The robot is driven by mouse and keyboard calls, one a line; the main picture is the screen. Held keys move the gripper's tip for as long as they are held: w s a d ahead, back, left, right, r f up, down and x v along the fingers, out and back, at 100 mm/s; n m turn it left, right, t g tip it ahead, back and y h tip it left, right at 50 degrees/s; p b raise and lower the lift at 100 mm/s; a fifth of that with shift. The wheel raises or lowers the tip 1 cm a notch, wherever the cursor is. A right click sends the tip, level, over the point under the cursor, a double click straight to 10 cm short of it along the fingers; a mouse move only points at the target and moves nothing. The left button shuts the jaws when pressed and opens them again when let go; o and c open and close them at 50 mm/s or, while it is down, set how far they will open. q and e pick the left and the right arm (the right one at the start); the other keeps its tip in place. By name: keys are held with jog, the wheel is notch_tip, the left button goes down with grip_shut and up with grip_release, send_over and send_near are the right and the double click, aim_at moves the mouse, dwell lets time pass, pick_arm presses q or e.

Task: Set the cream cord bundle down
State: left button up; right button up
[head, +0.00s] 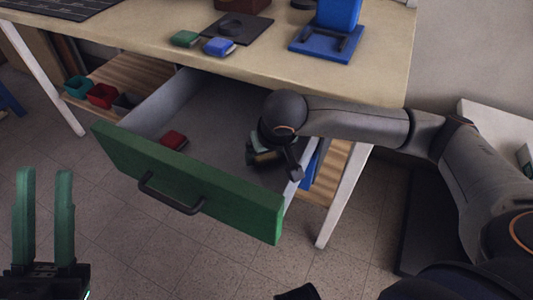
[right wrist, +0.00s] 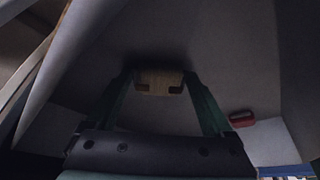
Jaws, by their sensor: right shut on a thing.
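The cream cord bundle (right wrist: 160,80) is a small tan block-like thing between the fingertips of my right gripper (right wrist: 160,90) in the right wrist view. In the head view, my right gripper (head: 262,156) is inside the open drawer (head: 215,105), near its right wall, mostly hidden under my own wrist. A bit of tan shows there, too covered to read. I cannot tell whether the bundle touches the drawer floor. My left gripper (head: 45,172) is open and empty at the lower left, over the floor, away from the drawer.
The drawer has a green front (head: 185,180) with a dark handle (head: 170,197). A red item (head: 173,140) lies inside at the left. The table (head: 270,55) above holds green (head: 185,39) and blue (head: 219,47) items and a blue stand (head: 325,45). The drawer's middle is clear.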

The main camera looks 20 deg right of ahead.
pick_arm(q)
jog(key=shift+f, duration=0.1)
pick_arm(e)
jog(key=shift+f, duration=0.1)
jog(key=shift+f+b, duration=0.1)
jog(key=shift+b, duration=0.2)
jog(key=o, duration=1.2)
pick_arm(q)
jog(key=shift+f, duration=0.1)
pick_arm(e)
jog(key=shift+r+p, duration=0.35)
jog(key=shift+p, duration=0.1)
pick_arm(q)
jog(key=shift+a+r+m+p, duration=0.15)
jog(key=shift+r+m+p, duration=0.15)
jog(key=shift+r+p, duration=1.35)
pick_arm(e)
jog(key=v, duration=1.1)
jog(key=shift+s+r, duration=0.15)
jog(key=shift+r, duration=0.25)
pick_arm(q)
jog(key=shift+r, duration=0.15)
